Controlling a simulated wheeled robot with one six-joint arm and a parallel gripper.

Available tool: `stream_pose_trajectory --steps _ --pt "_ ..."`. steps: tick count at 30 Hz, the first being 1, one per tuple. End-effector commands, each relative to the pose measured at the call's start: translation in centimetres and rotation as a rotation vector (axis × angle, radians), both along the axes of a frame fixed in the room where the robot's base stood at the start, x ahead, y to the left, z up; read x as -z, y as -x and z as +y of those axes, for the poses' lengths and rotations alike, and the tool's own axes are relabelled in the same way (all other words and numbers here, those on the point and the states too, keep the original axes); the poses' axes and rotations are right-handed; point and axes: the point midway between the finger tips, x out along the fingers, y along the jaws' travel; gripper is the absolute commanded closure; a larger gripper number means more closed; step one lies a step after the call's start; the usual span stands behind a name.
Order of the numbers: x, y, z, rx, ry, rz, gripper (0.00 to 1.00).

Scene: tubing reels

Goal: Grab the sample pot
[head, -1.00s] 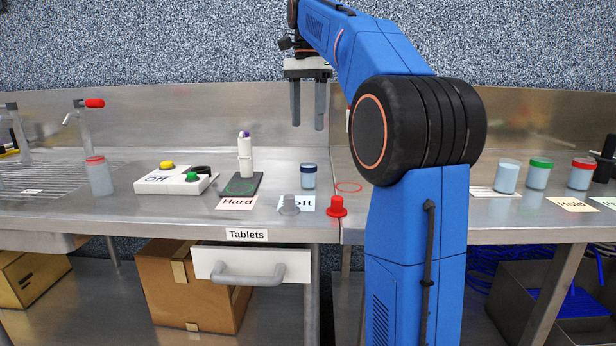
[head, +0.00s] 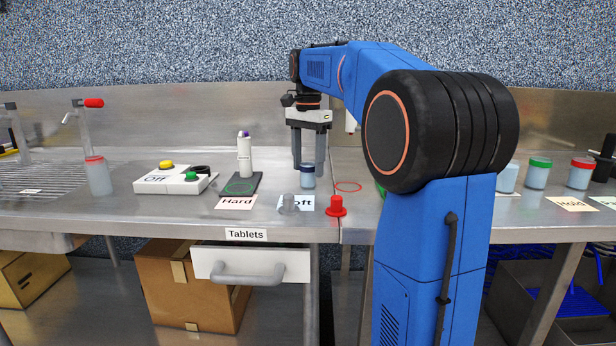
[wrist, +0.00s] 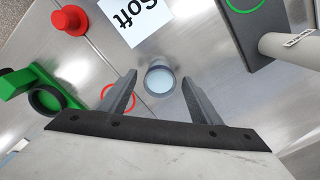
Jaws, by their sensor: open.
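A small pot with a dark blue rim (head: 307,178) stands upright on the bench, behind the "Soft" card. In the wrist view the pot (wrist: 159,82) is seen from above as a grey-blue ring with a pale inside. My gripper (head: 309,166) is open and points down at it. In the wrist view the two fingertips (wrist: 160,78) lie on either side of the pot with a gap to each. The fingers are not closed on it. How far the tips reach down beside the pot is hard to tell.
A white bottle (head: 245,158) stands left on a dark pad. Pots with green (head: 537,173) and red (head: 580,174) lids stand right. A green object (wrist: 30,85) shows left in the wrist view.

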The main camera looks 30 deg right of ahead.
Motion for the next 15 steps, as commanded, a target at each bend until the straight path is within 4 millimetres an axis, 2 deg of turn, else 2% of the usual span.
stream_pose_trajectory --steps 4,11,12,15 --pt "1.19 0.06 0.05 0.000 0.000 0.000 0.42" --pt "1.35 0.03 0.04 0.000 0.001 -0.002 0.42" --pt "1.36 0.03 0.04 0.000 0.001 -0.002 0.44" --pt "1.35 0.03 0.04 0.000 0.001 -0.001 0.68"
